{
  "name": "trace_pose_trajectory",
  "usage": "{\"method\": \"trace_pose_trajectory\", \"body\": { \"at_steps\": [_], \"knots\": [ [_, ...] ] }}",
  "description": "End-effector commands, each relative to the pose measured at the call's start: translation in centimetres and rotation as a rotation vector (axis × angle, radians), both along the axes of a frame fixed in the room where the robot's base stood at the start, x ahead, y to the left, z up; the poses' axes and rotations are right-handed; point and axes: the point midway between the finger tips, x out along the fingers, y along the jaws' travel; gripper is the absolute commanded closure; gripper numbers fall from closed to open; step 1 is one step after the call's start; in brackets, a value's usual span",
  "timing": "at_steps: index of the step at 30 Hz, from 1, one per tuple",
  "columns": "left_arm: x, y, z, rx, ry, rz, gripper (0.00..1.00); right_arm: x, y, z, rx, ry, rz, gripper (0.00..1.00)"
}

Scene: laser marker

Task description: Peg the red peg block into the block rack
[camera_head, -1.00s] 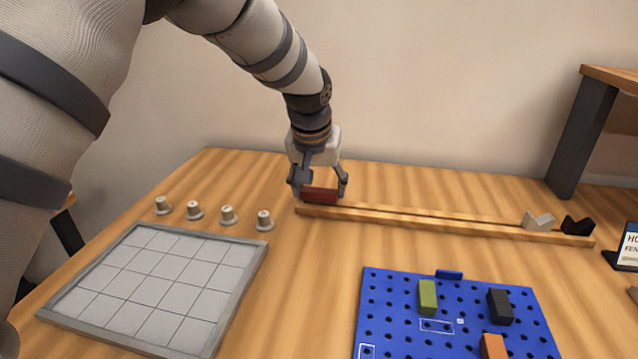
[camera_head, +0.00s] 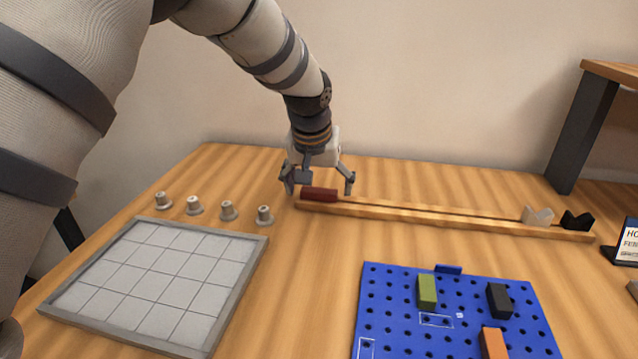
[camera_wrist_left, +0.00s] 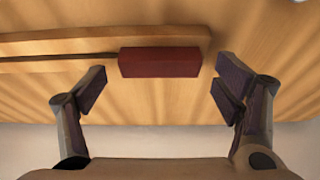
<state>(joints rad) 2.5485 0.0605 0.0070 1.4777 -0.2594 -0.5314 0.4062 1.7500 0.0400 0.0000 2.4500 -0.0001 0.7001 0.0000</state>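The red peg block (camera_head: 319,194) lies at the left end of the long wooden block rack (camera_head: 440,217). In the left wrist view the red block (camera_wrist_left: 159,62) sits on the end of the rack (camera_wrist_left: 60,50), past the fingertips. My left gripper (camera_head: 319,184) is open over the block, one finger on each side, with gaps between the fingers and the block. The open fingers (camera_wrist_left: 157,88) also show in the left wrist view, holding nothing. The block's pegs are hidden. My right gripper is not in view.
A blue pegboard (camera_head: 388,318) at the front right carries green (camera_head: 427,292), black (camera_head: 499,301) and orange (camera_head: 493,343) blocks. A grey gridded tray (camera_head: 130,337) is at the left, with several small knobs (camera_head: 228,211) behind it. White (camera_head: 538,216) and black (camera_head: 577,221) pieces sit at the rack's right end.

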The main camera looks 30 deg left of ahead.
Motion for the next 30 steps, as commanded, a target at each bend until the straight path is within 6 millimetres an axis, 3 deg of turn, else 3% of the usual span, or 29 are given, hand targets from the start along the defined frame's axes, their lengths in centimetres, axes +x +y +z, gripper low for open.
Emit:
{"method": "trace_pose_trajectory", "body": {
  "at_steps": [7, 15, 21, 30],
  "knots": [
    [-0.2, -0.1, 0.8, 0.001, -0.002, 0.000, 0.17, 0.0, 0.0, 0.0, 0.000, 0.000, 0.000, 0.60],
    [-2.8, -0.8, 7.3, 0.001, -0.006, 0.000, 0.17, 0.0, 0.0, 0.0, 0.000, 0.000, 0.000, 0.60],
    [-4.2, -1.1, 10.5, 0.001, -0.002, 0.000, 0.17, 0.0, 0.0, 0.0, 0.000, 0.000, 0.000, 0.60],
    [-4.5, -1.2, 11.1, 0.000, 0.000, 0.000, 0.17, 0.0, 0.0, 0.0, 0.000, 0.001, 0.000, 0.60]
  ]
}}
